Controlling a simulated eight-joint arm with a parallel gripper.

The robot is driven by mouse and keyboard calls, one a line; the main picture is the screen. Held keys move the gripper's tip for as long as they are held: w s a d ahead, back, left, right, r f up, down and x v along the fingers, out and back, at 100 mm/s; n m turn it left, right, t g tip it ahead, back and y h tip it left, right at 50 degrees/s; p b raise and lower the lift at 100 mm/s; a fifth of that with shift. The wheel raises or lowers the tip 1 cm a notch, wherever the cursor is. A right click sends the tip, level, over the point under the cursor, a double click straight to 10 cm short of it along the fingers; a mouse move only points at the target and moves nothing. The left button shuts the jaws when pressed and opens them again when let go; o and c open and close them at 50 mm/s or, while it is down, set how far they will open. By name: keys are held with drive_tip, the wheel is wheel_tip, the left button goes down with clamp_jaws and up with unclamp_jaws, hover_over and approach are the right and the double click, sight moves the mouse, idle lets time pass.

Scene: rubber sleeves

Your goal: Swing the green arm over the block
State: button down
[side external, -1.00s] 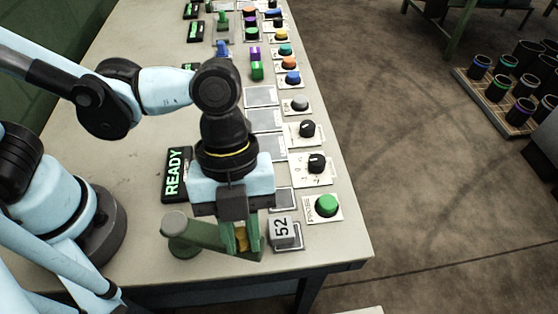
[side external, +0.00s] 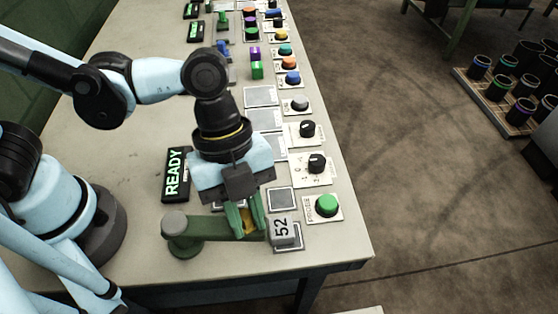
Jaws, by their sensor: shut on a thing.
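The green arm (side external: 208,228) reaches right from its round green post (side external: 180,240) near the front of the bench. Its far end is beside the grey block (side external: 281,228) marked 52. My gripper (side external: 248,230) is shut on the green arm near its yellow part, just left of the block. The fingers hide part of the arm. I cannot tell whether the arm's tip overlaps the block. The block sits on a small square plate.
A READY sign (side external: 176,174) stands left of my gripper. A green push button (side external: 327,206) is right of the block, with a black knob (side external: 317,163) behind it. Several plates, blocks and buttons line the bench (side external: 130,190) farther back.

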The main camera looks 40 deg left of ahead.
drive_tip(key=w+a+n+t, duration=0.1)
drive_tip(key=a+n, duration=0.1)
drive_tip(key=n, duration=0.1)
drive_tip(key=w+a+n+t, duration=0.1)
drive_tip(key=w+a+n, duration=0.1)
drive_tip(key=n, duration=0.1)
drive_tip(key=w+a+n+t, duration=0.1)
drive_tip(key=a+n, duration=0.1)
drive_tip(key=a, duration=0.1)
drive_tip(key=shift+w+n+h, duration=0.2)
drive_tip(key=shift+n+h, duration=0.1)
drive_tip(key=shift+n, duration=0.1)
drive_tip(key=shift+w+a+n+t, duration=0.1)
drive_tip(key=shift+a+n+t, duration=0.5)
drive_tip(key=shift+a+n, duration=0.6)
drive_tip(key=shift+r, duration=0.1)
drive_tip(key=c, duration=1)
unclamp_jaws()
drive_tip(key=v, duration=1.2)
drive_tip(key=shift+d, duration=0.2)
